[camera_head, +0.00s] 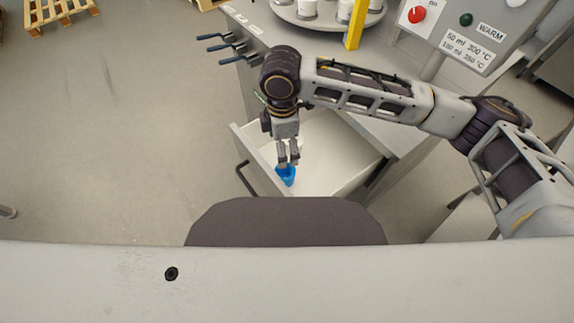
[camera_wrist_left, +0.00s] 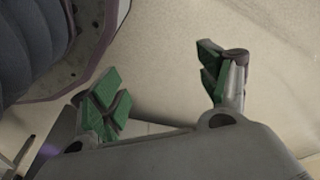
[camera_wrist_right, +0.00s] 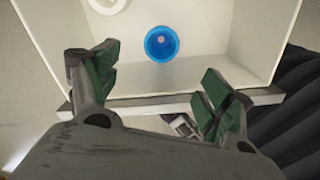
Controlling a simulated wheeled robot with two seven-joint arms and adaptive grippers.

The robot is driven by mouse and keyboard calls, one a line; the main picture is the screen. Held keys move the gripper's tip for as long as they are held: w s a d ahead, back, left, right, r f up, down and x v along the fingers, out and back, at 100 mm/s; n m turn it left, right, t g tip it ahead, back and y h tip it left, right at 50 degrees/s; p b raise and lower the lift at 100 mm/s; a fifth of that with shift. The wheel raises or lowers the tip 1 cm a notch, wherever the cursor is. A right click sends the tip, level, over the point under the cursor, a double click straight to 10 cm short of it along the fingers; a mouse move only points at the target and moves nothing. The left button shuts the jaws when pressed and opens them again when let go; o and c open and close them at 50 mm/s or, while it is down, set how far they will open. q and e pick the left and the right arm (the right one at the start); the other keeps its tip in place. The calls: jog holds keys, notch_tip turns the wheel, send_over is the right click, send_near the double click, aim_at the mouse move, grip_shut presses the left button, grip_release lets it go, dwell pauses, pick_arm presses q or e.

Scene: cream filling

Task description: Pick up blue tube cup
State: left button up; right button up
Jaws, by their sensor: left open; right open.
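The blue tube cup (camera_head: 285,176) stands in the open white drawer (camera_head: 340,165), near the drawer's front left part. In the right wrist view the cup (camera_wrist_right: 161,44) looks round and open at the top, and it lies past the fingertips, roughly centred between them. My right gripper (camera_head: 288,158) points down into the drawer right at the cup in the head view. It is open, and nothing shows between its fingers (camera_wrist_right: 158,84) in its wrist view. My left gripper (camera_wrist_left: 160,84) is open and empty over a pale floor, outside the head view.
A white round item (camera_wrist_right: 106,4) lies in the drawer beside the cup. The drawer walls and front edge (camera_wrist_right: 150,106) are close to my right fingers. The counter (camera_head: 268,20) above carries a turntable with white jars and a control box (camera_head: 470,30).

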pick_arm(q)
jog(key=shift+w+d, duration=0.1)
jog(key=shift+w, duration=0.35)
pick_arm(e)
jog(key=shift+w, duration=0.3)
pick_arm(q)
jog(key=shift+s, duration=0.15)
jog(key=shift+g, duration=0.3)
jog(key=shift+w+d+r+b, duration=0.2)
jog(key=shift+d+r+b, duration=0.1)
jog(key=shift+r, duration=0.65)
jog(key=shift+w+d+r+b, duration=0.25)
jog(key=shift+r+b, duration=0.1)
jog(key=shift+r, duration=0.55)
jog(key=shift+w+d+r+b, duration=0.15)
jog(key=shift+d+r+b, duration=0.15)
jog(key=shift+r, duration=0.65)
pick_arm(e)
notch_tip(320, 180, down, 9)
jog(key=shift+r, duration=0.2)
jog(key=shift+d, duration=0.1)
